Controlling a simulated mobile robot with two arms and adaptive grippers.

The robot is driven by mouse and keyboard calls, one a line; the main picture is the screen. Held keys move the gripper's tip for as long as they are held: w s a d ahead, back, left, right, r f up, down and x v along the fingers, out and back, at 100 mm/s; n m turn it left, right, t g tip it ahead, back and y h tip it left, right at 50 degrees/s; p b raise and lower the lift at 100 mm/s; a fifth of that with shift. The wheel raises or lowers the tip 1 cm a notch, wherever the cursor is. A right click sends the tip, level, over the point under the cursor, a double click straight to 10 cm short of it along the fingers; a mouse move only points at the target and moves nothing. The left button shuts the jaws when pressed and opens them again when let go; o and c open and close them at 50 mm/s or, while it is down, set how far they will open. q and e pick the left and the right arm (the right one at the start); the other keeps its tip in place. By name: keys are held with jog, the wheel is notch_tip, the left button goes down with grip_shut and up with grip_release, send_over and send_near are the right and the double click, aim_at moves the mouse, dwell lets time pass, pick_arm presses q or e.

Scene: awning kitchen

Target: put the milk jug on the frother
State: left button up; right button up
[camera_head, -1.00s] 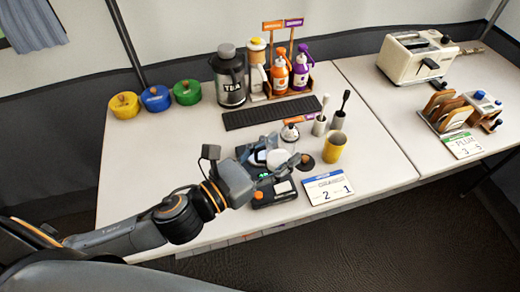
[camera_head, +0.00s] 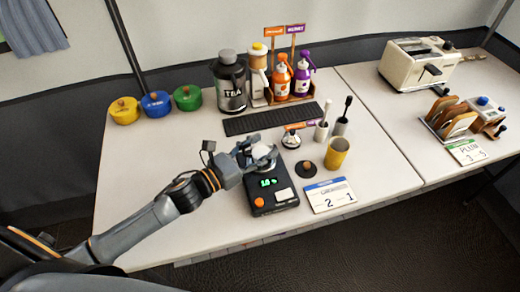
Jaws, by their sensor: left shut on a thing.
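My left gripper (camera_head: 256,150) reaches in from the left and is shut on a small white and silver vessel (camera_head: 263,157), which looks like the milk jug. The fingers hide part of it. The jug is at the back end of a black device (camera_head: 284,206) with lit green digits and an orange knob, which may be the frother. I cannot tell whether the jug touches the device or hangs just above it. My right gripper is not in view.
A black lid-like disc (camera_head: 307,169), a yellow cup (camera_head: 337,153) and a number card (camera_head: 331,196) are to the right. A small silver item (camera_head: 291,139) stands behind. A black grate (camera_head: 271,118) and tea canister (camera_head: 229,82) are farther back.

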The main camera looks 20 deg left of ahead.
pick_arm(q)
jog(key=shift+f, duration=0.25)
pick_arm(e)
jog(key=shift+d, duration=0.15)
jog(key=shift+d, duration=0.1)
pick_arm(q)
jog(key=shift+f, duration=0.15)
jog(key=o, duration=1.4)
jog(key=shift+c, duration=0.2)
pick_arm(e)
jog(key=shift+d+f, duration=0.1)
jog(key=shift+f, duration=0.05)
